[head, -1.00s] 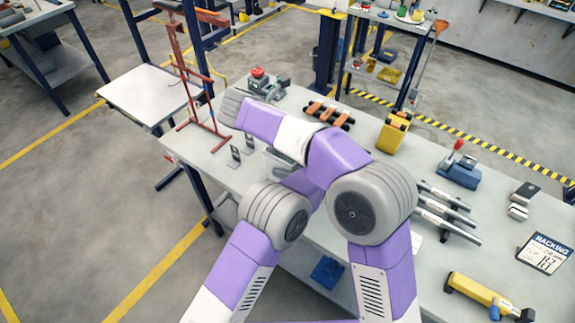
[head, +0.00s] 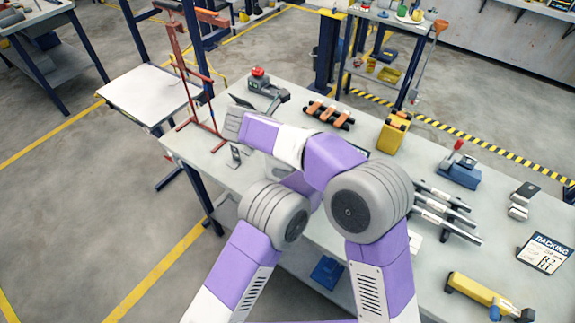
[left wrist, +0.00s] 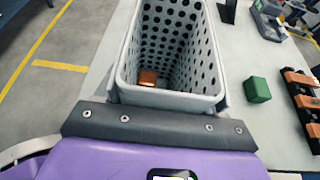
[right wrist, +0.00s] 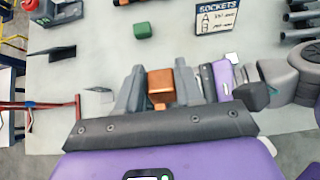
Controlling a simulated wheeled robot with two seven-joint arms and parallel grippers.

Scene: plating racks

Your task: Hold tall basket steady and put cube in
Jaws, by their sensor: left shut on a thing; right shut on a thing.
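A tall grey perforated basket (left wrist: 172,100) stands upright in the left wrist view, its open top facing the camera. A copper-brown block (left wrist: 148,77) shows deep inside the basket. In the right wrist view my right gripper (right wrist: 160,78) is shut on an orange-brown cube (right wrist: 160,88), one grey finger on each side. A green cube (left wrist: 257,90) lies on the table beside the basket, apart from it.
A red rack frame (head: 190,90) stands at the table's left end. A device with a red button (head: 262,82), orange-and-black pieces (head: 328,115) and a yellow block (head: 393,133) are further back.

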